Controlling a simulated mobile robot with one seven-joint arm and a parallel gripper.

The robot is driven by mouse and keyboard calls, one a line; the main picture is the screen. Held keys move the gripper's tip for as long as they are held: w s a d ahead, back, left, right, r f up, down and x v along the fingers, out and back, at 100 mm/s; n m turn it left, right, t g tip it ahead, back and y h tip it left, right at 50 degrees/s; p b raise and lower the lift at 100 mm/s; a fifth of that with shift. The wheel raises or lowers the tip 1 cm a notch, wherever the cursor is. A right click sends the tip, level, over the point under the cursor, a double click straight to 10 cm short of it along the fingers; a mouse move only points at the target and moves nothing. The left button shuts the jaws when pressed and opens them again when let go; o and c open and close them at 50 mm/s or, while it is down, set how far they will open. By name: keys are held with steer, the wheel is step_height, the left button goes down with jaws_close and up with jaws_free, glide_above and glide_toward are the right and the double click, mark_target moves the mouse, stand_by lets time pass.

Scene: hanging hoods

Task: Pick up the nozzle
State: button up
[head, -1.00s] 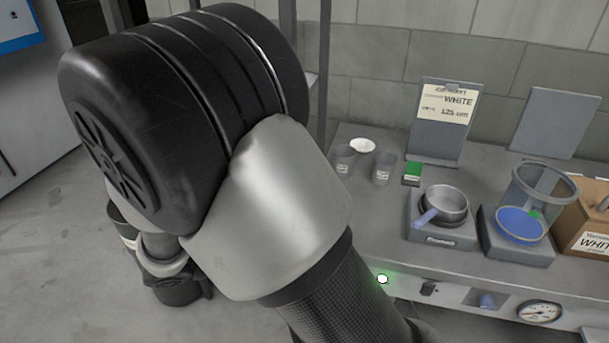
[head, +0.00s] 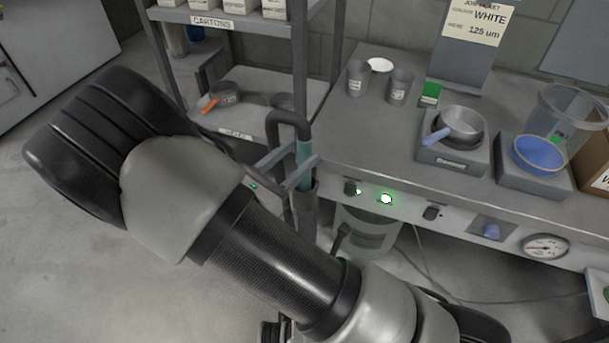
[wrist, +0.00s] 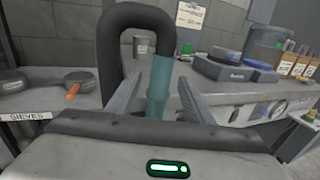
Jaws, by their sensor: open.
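The nozzle (head: 304,151) is a teal tube hanging upright at the front left corner of the bench, under a black hose bent into an arch. In the wrist view, the nozzle (wrist: 160,82) stands between the spread fingers of my gripper (wrist: 160,98), with gaps visible on both sides. The nozzle's lower end is hidden.
The bench (head: 365,140) carries cups, a pan on a block (head: 461,125) and a blue sieve (head: 539,156). A rack (head: 302,60) with cartons and pans stands at the left, close to the hose. A bucket (head: 368,228) is under the bench. Floor at the left is clear.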

steer(key=b+x, duration=0.1)
steer(key=x, duration=0.5)
steer(key=shift+w+d, duration=0.25)
steer(key=shift+w, duration=0.05)
jaws_close()
step_height(320, 180, up, 28)
steer(key=p, duration=1.4)
stand_by(0.5)
